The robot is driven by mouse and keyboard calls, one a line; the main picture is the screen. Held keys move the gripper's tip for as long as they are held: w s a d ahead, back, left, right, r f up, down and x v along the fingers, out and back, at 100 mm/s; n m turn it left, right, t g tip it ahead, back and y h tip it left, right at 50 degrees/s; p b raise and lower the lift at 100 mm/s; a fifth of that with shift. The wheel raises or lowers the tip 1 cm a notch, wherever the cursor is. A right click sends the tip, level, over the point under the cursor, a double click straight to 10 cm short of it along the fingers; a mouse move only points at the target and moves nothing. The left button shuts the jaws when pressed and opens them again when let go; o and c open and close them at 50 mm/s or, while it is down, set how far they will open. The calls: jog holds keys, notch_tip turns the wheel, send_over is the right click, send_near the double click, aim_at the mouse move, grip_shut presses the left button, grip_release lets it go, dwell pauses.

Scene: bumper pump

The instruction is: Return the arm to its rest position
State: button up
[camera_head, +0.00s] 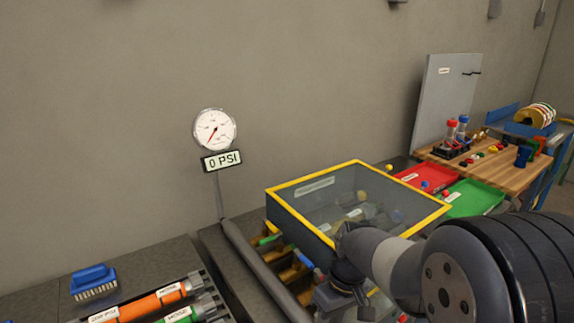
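My arm reaches in from the lower right of the head view, in front of the glass-topped box (288,192) with the yellow rim. The arm's dark and grey links hide the box's near right corner and part of the bench. The end of the arm points down beside the box's front. My gripper's fingertips cannot be made out, so I cannot tell whether it is open or holds anything.
A blue brush (93,280) and orange tube (150,303) lie at lower left. A red tray (428,176), green tray (475,198) and wooden board (510,172) are at right.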

jog(key=shift+s+a+m+t, duration=0.15)
jog(key=shift+a+m, duration=0.05)
jog(key=shift+m, duration=0.4)
jog(key=shift+s+a+m+t, duration=0.15)
jog(key=shift+m, duration=0.45)
